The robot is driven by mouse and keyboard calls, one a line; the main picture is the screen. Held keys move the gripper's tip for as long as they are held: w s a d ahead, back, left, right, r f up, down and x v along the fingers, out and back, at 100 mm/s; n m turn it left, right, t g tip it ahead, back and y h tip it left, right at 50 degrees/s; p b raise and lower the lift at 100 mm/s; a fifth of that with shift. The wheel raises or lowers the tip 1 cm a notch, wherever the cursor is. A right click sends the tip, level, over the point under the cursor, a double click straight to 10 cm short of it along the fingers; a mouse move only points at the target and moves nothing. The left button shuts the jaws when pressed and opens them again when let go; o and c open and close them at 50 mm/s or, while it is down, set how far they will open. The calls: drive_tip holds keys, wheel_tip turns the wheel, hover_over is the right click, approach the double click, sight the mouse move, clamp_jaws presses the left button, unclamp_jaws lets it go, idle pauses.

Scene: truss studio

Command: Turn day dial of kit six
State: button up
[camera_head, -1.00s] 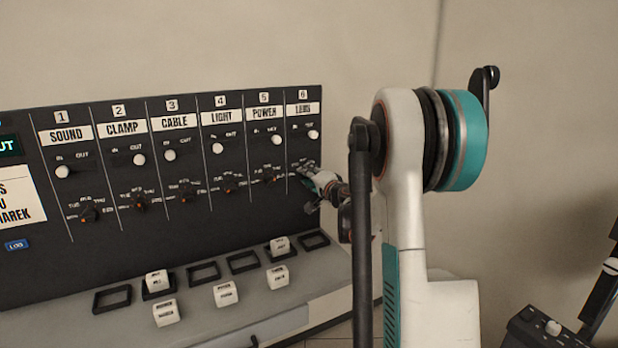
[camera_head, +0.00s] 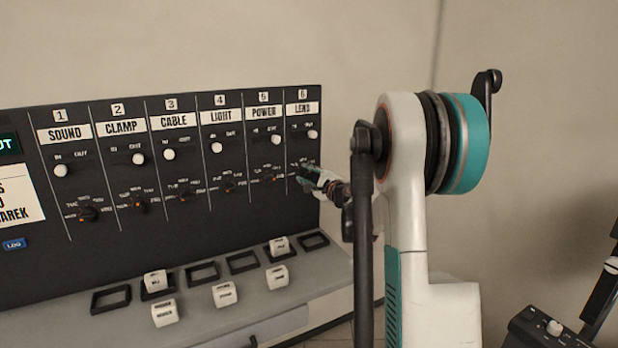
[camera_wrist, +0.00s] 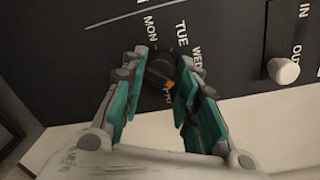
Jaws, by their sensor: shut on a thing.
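The day dial of kit six (camera_wrist: 158,68) is a black knob with orange marks, in the column headed LENS (camera_head: 303,108) at the right end of the dark panel. MON, TUE and WED labels ring it in the wrist view, with another label partly hidden near the fingers. My gripper (camera_wrist: 166,62) is shut on this dial, with one teal-padded finger on each side. In the head view my gripper (camera_head: 307,178) reaches the panel from the right and hides most of the dial. Which day the dial points to is unclear.
The white IN/OUT knob of kit six (camera_wrist: 283,70) sits near the dial. The POWER dial (camera_head: 269,178) is the neighbour to the left. Below the panel is a ledge (camera_head: 195,308) with dark frames and several white blocks. Plain wall lies to the right.

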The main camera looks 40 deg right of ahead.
drive_tip(key=shift+m, duration=0.6)
drive_tip(key=o, duration=1.1)
drive_tip(key=shift+s, duration=0.1)
drive_tip(key=v, duration=1.2)
drive_tip(key=shift+f, duration=0.15)
